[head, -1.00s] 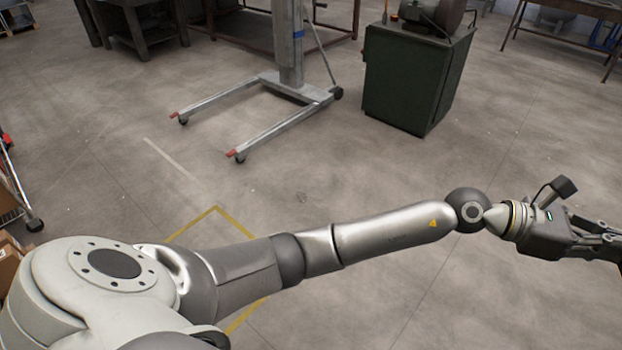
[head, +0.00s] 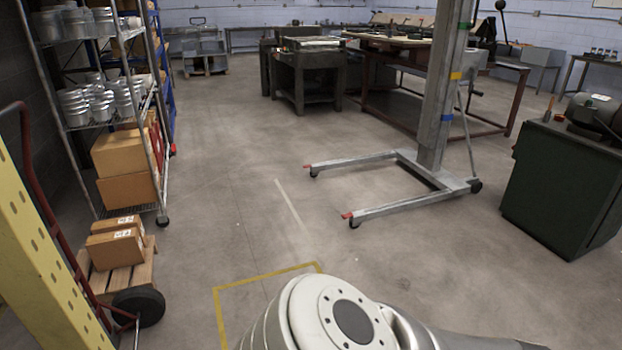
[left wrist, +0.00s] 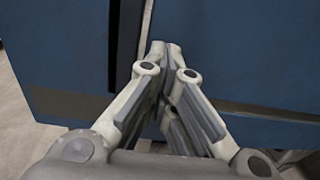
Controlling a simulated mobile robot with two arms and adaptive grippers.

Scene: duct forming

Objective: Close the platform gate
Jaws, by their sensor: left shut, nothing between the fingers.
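No platform gate can be made out for certain in either view. In the left wrist view, my left gripper (left wrist: 164,52) is shut and empty, its fingertips together in front of a dark blue panelled surface (left wrist: 235,50). A dark upright strip and a pale narrow edge run down that surface just left of the fingertips. I cannot tell whether the fingertips touch it, or whether it belongs to the gate. In the head view only part of my arm shows at the bottom, and the left gripper is out of frame. My right gripper is in neither view.
A yellow perforated post (head: 42,255) and a hand truck (head: 137,305) with boxes stand at the left, by a wire shelf (head: 110,125). A lift mast (head: 441,90) on a wheeled base and a green cabinet (head: 565,190) stand right. The middle floor is clear.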

